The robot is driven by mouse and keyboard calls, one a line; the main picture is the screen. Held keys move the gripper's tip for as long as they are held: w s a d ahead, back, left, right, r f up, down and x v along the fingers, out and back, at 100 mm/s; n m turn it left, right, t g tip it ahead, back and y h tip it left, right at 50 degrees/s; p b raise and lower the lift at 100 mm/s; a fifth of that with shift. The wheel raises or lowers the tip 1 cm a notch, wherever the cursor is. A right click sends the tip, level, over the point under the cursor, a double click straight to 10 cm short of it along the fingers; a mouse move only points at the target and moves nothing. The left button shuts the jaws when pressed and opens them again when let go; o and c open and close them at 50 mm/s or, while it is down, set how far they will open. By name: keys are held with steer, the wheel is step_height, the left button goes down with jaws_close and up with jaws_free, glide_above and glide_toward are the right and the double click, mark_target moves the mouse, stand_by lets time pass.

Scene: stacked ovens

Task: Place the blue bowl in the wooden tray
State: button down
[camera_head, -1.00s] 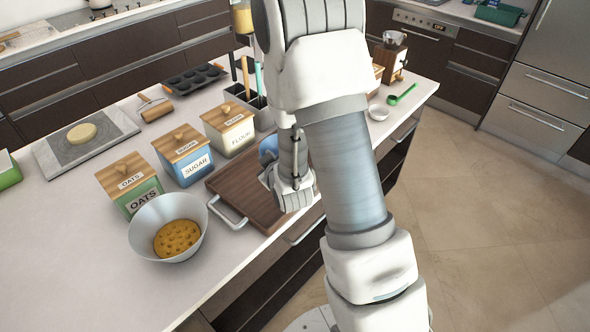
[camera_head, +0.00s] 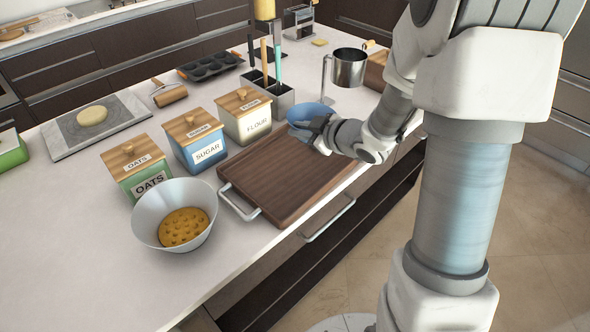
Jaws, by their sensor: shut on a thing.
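The blue bowl (camera_head: 306,115) is at the far right end of the wooden tray (camera_head: 285,180), partly hidden by my gripper. My gripper (camera_head: 318,133) is shut on the bowl at its near right side; the fingertips are hard to make out. The bowl shows over the tray's far corner. I cannot tell whether it touches the tray. The tray lies on the white counter with a metal handle at its left end, and its visible surface is empty.
Oats (camera_head: 139,168), sugar (camera_head: 194,140) and flour (camera_head: 243,115) canisters stand behind the tray. A grey bowl with a yellow-brown content (camera_head: 150,222) stands left of it. A utensil holder (camera_head: 272,98) and a metal cup (camera_head: 348,67) stand beyond. The front left counter is clear.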

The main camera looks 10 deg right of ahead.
steer(key=shift+s+d+f+n+y+b, duration=0.2)
steer(key=shift+s+f+n+y+b, duration=0.1)
steer(key=shift+n+b, duration=0.1)
steer(key=s+d+f+n+g+y+b, duration=0.2)
steer(key=s+n+g+y+b, duration=0.1)
steer(key=s+b, duration=0.15)
steer(key=b, duration=0.2)
glide_above(271, 189)
step_height(271, 189, down, 7)
steer(key=shift+f, duration=0.1)
step_height(271, 189, down, 4)
steer(key=shift+f+b, duration=0.1)
steer(key=shift+b, duration=0.25)
steer(key=c, duration=0.9)
jaws_free()
